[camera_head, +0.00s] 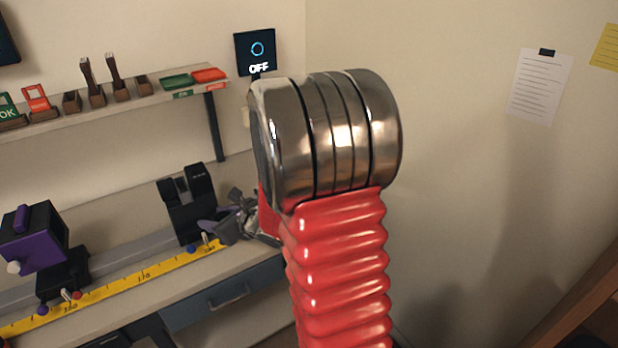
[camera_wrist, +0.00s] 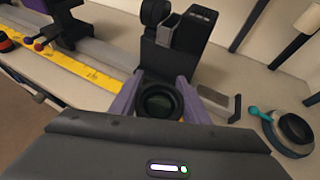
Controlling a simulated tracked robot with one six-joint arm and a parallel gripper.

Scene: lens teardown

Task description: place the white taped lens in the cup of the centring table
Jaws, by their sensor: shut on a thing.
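My gripper (camera_wrist: 160,98) has purple fingers and is shut on a round, dark lens (camera_wrist: 159,102) with a black rim in the wrist view. No white tape can be made out on it. In the head view my gripper (camera_head: 228,223) is partly hidden by my arm, and the lens cannot be made out. A round blue-grey stand with a black ring-shaped cup (camera_wrist: 297,129) and a teal knob (camera_wrist: 255,111) stands at the right of the wrist view. It looks like the centring table, and the cup appears empty. The gripper is left of it, apart from it.
A black two-post holder (camera_head: 190,205) stands on the rail just behind my gripper. A purple-and-black unit (camera_head: 35,238) is farther left. A yellow scale (camera_head: 150,277) runs along the bench. A shelf (camera_head: 150,100) holds trays and small holders. A grey plate (camera_wrist: 215,97) lies right of the gripper.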

